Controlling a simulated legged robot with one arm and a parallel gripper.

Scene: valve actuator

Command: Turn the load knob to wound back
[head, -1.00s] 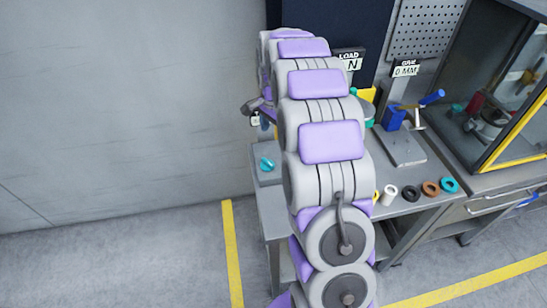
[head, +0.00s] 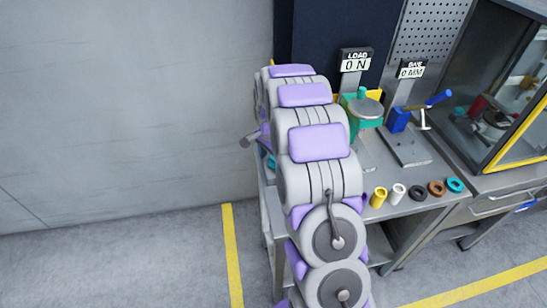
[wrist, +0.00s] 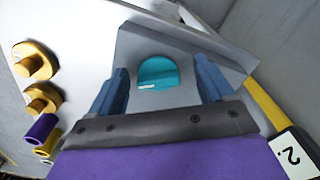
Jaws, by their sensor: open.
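The load knob (wrist: 158,73) is a round teal knob on a grey box (wrist: 190,48) in the wrist view. A short white mark shows near its lower left edge. My gripper (wrist: 160,80) is open, its two blue fingers on either side of the knob, with gaps between them and it. Whether the fingers reach down to the knob's depth I cannot tell. In the head view only a teal sliver of the knob (head: 271,161) shows beside my arm, and my fingers are hidden. The load display (head: 356,64) reads 0 N.
On the bench stand a green press (head: 362,108) and a blue-handled gauge stand (head: 400,120), with a 0 MM display (head: 411,71). Several coloured rings and sleeves (head: 420,191) line the front edge. A glass cabinet (head: 500,95) is at right. A bare wall (head: 120,100) is at left.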

